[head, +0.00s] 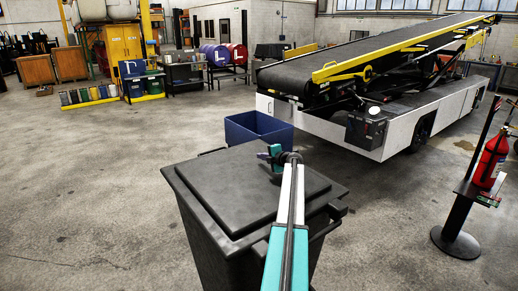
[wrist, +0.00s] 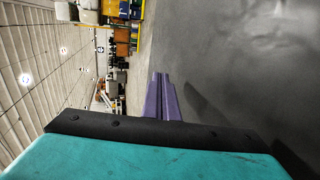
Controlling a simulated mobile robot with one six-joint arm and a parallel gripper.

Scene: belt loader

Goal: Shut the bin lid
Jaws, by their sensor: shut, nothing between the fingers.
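The dark grey bin (head: 240,258) stands upright in front of me in the head view. Its lid (head: 225,195), with a raised middle panel, lies flat across the top and looks down on the rim. I see no clear gap at the near edge. My arm reaches over the right part of the lid, and my gripper (head: 268,155) is above its far part. In the wrist view my gripper's purple fingers (wrist: 158,80) are together and empty, beside a dark grey surface that looks like the lid. I cannot tell whether they touch it.
A blue open box (head: 258,128) stands on the floor behind the bin. The belt loader (head: 385,85) is behind it to the right. A fire extinguisher (head: 491,160) on a black stand (head: 456,240) is at the right. The floor to the left is clear.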

